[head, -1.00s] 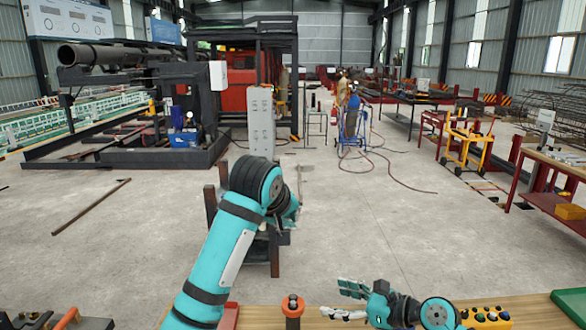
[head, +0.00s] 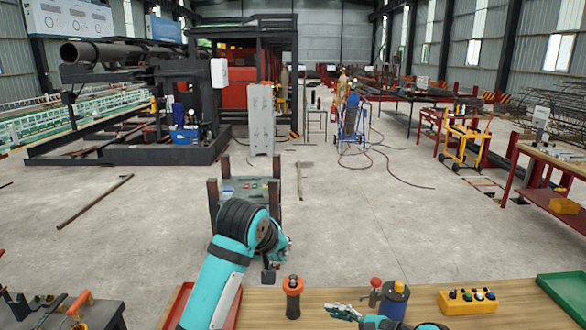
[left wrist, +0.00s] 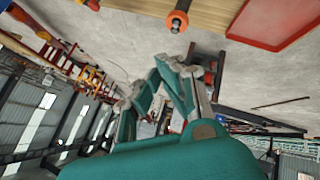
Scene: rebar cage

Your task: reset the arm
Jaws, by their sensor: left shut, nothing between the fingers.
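My left arm rises from the bottom edge of the head view, with its elbow bent over the table's far edge. My left gripper (head: 269,272) is small and partly hidden behind the arm there. In the left wrist view its fingers (left wrist: 165,88) are shut and hold nothing. My right gripper (head: 342,312) is low in the head view, over the wooden table, with grey fingers partly in frame; whether it is open or shut is unclear.
The wooden table (head: 330,299) bears an orange-and-black bottle (head: 292,297), a dark blue canister (head: 394,300), a yellow button box (head: 467,302), a green tray (head: 565,292) and a red tray (head: 176,306). A dark stand (head: 245,190) stands beyond. Open concrete floor lies to the right.

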